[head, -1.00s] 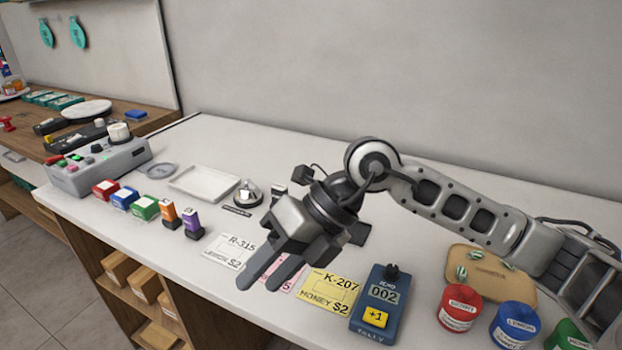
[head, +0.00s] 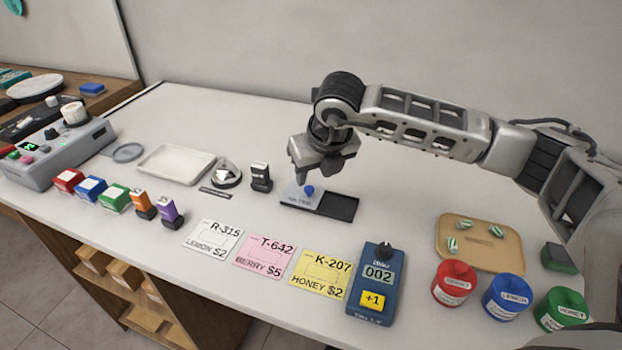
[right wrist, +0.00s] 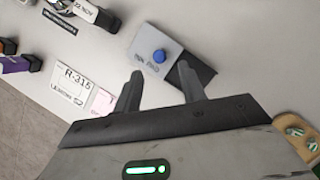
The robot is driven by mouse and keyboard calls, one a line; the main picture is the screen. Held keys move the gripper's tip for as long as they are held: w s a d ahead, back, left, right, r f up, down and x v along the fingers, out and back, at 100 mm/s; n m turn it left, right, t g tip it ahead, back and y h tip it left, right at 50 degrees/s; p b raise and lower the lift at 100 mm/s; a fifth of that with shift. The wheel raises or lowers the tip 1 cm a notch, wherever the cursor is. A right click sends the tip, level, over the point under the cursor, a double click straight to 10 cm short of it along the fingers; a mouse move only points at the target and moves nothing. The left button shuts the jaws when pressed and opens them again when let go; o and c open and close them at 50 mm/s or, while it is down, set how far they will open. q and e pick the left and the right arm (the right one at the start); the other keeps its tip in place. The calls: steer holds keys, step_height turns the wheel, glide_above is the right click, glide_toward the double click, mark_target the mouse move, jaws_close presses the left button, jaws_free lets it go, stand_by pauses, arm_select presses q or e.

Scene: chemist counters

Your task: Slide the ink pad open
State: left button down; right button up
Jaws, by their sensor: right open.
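The ink pad is a flat dark tray (head: 341,208) with a grey lid (head: 294,199) over its left part. A blue knob (head: 309,190) stands on the lid. The dark right part of the tray shows uncovered. In the right wrist view the lettered lid (right wrist: 145,45), blue knob (right wrist: 159,55) and a dark strip of the tray (right wrist: 197,73) lie ahead of the fingers. My right gripper (head: 312,178) is open and empty, above and close to the lid; its fingers point toward the knob. Contact cannot be made out. My left gripper is not in view.
A black stamp (head: 261,178), a bell (head: 226,174) and a white tray (head: 206,168) stand left of the pad. Price cards, including a yellow one (head: 321,273), and a blue tally counter (head: 376,283) lie in front. The counter behind the pad is clear.

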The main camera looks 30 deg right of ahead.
mark_target(309, 188)
steer(key=x, duration=0.4)
steer(key=shift+w+f, duration=0.15)
steer(key=shift+f, duration=0.2)
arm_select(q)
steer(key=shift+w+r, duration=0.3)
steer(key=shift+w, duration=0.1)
